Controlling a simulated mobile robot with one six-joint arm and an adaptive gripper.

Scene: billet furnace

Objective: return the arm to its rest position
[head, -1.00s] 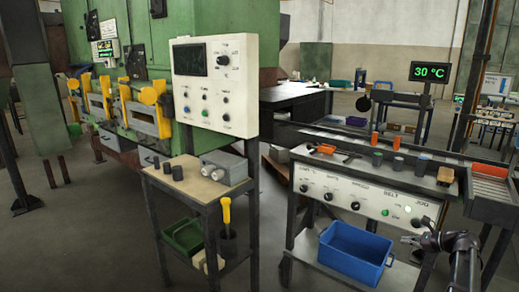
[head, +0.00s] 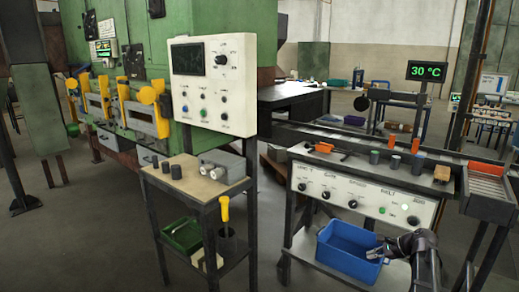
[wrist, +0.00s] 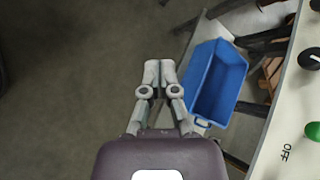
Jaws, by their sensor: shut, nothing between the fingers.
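My gripper (head: 378,252) is in the lower right of the head view, in front of the conveyor bench and by the right end of the blue crate (head: 345,240). In the wrist view my gripper (wrist: 159,66) points up the picture over bare floor. Its two fingers are together with nothing between them. The blue crate (wrist: 197,105) is just right of the fingers there. From these views I cannot tell the gap between gripper and crate.
The conveyor bench (head: 325,191) carries several small grey and orange cylinders. A small table (head: 180,189) with a grey box and cylinders stands left, below the furnace control panel (head: 213,85). Open floor (wrist: 75,75) lies left of my gripper in the wrist view.

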